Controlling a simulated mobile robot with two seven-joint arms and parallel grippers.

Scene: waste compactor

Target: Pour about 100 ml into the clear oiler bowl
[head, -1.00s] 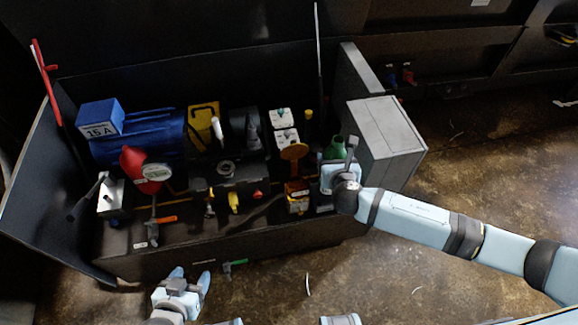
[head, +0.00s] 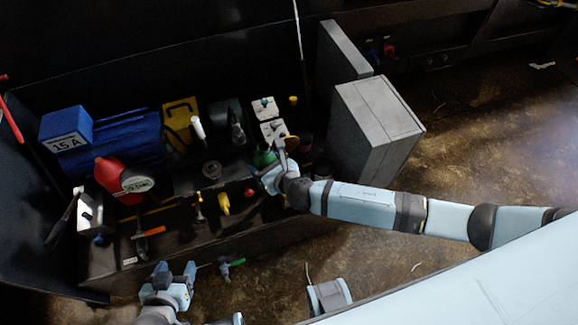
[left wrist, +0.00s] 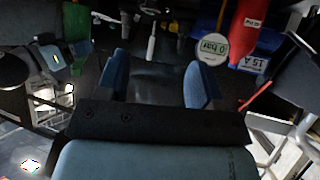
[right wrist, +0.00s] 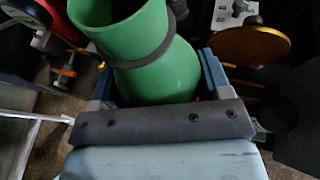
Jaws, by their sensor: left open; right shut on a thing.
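My right gripper (head: 268,174) is shut on a green open-mouthed vessel (head: 264,156), held over the right part of the bench. The right wrist view shows the green vessel (right wrist: 155,75) large between the fingers, its wide mouth toward the upper left. Its contents are not visible, and I cannot tell how far it tilts. I cannot make out the clear oiler bowl; my right gripper and arm cover part of the bench there. My left gripper (head: 176,270) is open and empty in front of the bench's front edge. The left wrist view also shows nothing between its fingers (left wrist: 157,72).
An orange disc (head: 290,142) stands close right of the green vessel. A red cylinder with a gauge (head: 113,179), a blue tank (head: 127,143) and a yellow part (head: 181,122) crowd the left. A grey box (head: 372,125) bounds the right. Floor is open beyond it.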

